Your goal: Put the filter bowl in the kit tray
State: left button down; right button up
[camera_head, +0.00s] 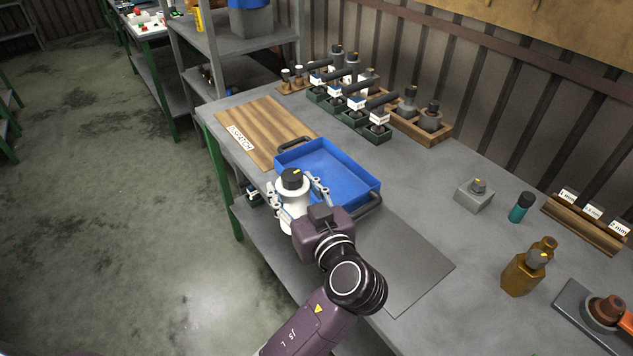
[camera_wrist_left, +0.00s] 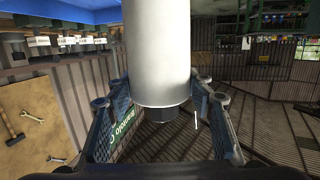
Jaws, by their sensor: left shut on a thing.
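The filter bowl (camera_head: 291,212) appears to be the white cylinder with a black end bearing a yellow mark. My left gripper (camera_head: 298,199) is shut around it, with a finger on each side. The bowl looks upright in the head view and overlaps the near left corner of the kit tray; its height above the tray is unclear. In the left wrist view the white cylinder (camera_wrist_left: 158,50) fills the middle between the fingers (camera_wrist_left: 160,115). The kit tray (camera_head: 345,166) is blue with dark handles, and its visible floor is empty. My right gripper is not in view.
A wooden board marked DISPATCH (camera_head: 262,127) lies left of the tray, and a grey mat (camera_head: 415,262) lies to the right. Green bins (camera_head: 352,118) and a wooden rack (camera_head: 440,135) stand behind. A grey block (camera_head: 474,196) and brown bottle (camera_head: 520,275) stand at right.

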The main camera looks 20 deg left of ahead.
pick_arm(q)
jog(key=w+a+r+m+t+h+b, duration=0.1)
jog(key=w+r+m+t+h, duration=0.15)
jog(key=w, duration=0.55)
jog(key=w+a+r+m+t+h+b, duration=0.1)
jog(key=w+r+h+b, duration=0.15)
jog(key=w, duration=0.65)
jog(key=w+a+r+m+h, duration=0.2)
jog(key=w+r+m+h, duration=0.1)
jog(key=w+r, duration=0.55)
notch_tip(320, 180, down, 18)
jog(key=s, duration=0.1)
jog(key=shift+d, duration=0.2)
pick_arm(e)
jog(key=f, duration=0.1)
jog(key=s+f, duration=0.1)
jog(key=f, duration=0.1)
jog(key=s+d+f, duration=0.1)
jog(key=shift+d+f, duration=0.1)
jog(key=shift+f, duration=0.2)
pick_arm(q)
jog(key=shift+s+t, duration=0.1)
jog(key=shift+t, duration=0.15)
jog(key=c, duration=1.3)
grip_release()
jog(key=shift+f, duration=0.3)
jog(key=o, duration=0.4)
jog(key=shift+s, duration=0.1)
jog(key=shift+c, duration=0.2)
